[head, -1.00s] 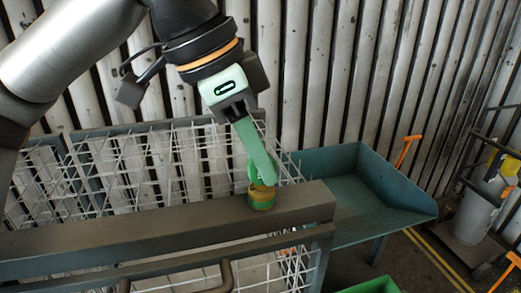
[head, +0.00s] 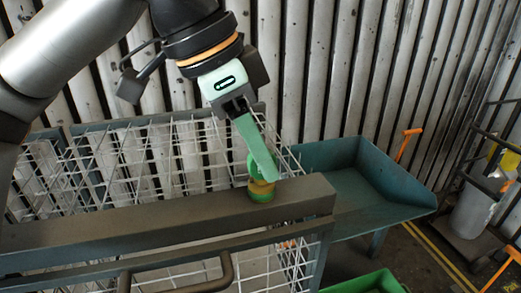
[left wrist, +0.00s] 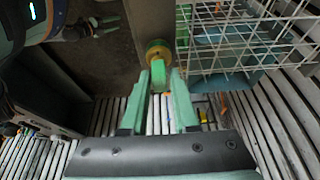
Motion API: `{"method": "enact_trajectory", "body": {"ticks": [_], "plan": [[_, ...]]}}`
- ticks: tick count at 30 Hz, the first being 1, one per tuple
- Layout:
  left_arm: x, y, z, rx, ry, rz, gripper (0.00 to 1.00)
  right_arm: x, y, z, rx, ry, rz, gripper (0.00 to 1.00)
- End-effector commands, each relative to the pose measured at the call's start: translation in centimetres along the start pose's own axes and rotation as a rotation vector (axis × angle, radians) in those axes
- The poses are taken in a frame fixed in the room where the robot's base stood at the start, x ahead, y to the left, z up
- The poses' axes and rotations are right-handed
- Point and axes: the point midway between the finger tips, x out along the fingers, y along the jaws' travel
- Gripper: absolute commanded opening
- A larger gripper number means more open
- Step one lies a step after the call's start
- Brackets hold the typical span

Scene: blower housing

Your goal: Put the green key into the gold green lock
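The green key (left wrist: 158,75) stands at the gold and green lock (left wrist: 158,49) on top of a grey-brown beam. In the head view the lock (head: 261,191) sits near the beam's right end, and the key (head: 252,163) is partly hidden behind a finger. I cannot tell how deep the key is in the lock. My left gripper (left wrist: 162,76) has its fingers on either side of the key, with narrow gaps showing; it also shows in the head view (head: 267,176). My right gripper (left wrist: 112,24) appears small at the upper left of the left wrist view, fingers apart and empty.
The beam (head: 140,226) runs across the front, with a white wire basket (head: 100,170) behind it. A teal tray (head: 365,190) stands to the right. A green bin (head: 368,284) is at the bottom. A ribbed metal wall closes the back.

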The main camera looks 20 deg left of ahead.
Motion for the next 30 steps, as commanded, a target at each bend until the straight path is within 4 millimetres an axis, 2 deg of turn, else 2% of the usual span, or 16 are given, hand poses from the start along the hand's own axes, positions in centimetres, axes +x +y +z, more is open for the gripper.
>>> {"method": "enact_trajectory", "body": {"ticks": [1,6,14,17,20,30], "plan": [[0.0,0.0,0.0,0.000,0.000,0.000,0.35,0.0,0.0,0.0,0.000,0.000,0.000,0.50],[0.0,0.0,0.0,0.000,0.000,0.000,0.54,0.0,0.0,0.0,0.000,0.000,0.000,0.50],[-0.1,0.0,0.0,0.000,0.000,0.000,0.54,0.0,0.0,0.0,0.000,0.000,0.000,0.50],[-0.7,0.0,-0.1,0.000,0.002,-0.002,0.54,0.0,0.0,0.0,0.000,0.000,0.000,0.50],[-2.1,0.0,-0.1,0.000,0.003,-0.001,0.54,0.0,0.0,0.1,0.000,0.000,0.000,0.50],[-9.4,0.0,-0.1,0.000,0.004,0.000,0.54,0.0,0.0,0.1,0.000,-0.001,0.000,0.50]]}}
